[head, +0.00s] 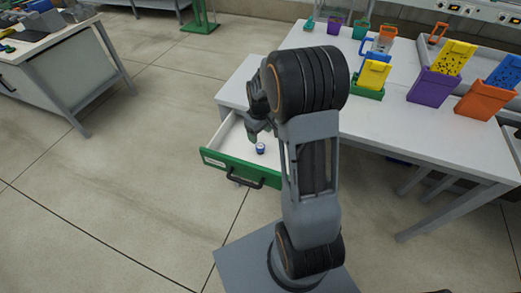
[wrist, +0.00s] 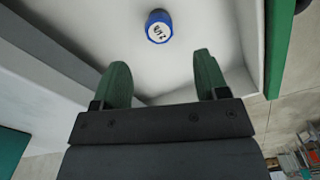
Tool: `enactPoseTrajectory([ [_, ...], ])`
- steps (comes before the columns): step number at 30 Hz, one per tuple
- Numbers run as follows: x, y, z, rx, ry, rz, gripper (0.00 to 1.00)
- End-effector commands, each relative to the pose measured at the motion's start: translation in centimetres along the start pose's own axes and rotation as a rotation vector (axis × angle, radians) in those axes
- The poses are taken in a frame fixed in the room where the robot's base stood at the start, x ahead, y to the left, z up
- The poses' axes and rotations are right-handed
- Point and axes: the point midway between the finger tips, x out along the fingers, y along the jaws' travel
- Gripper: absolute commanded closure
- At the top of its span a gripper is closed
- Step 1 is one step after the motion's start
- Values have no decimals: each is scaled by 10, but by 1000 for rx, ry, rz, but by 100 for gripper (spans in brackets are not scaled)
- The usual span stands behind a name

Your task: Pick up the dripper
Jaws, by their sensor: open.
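The dripper looks like a small blue cylinder with a white top bearing dark marks. It stands in an open drawer, and I see it in the head view (head: 260,148) and in the wrist view (wrist: 159,26). My gripper (wrist: 157,75) is open, with two green fingers apart and nothing between them. The dripper lies beyond the fingertips, roughly midway between them in the wrist view, and is not touched. In the head view my gripper (head: 256,128) is over the drawer, partly hidden by my arm, close to the dripper.
The drawer (head: 228,168) has a green front with a dark handle (head: 245,178) and white walls near my gripper. The white table (head: 425,135) carries yellow, purple, orange and green containers at the right. Another bench (head: 62,62) stands at the upper left. The floor between is clear.

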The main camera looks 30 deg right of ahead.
Motion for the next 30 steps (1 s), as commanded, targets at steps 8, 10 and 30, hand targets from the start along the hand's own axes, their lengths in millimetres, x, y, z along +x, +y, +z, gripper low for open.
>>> enactPoseTrajectory([
  [8,30,0,0,1,0,0,33],
  [10,32,0,0,1,0,0,33],
  [30,84,1,2,2,1,0,33],
])
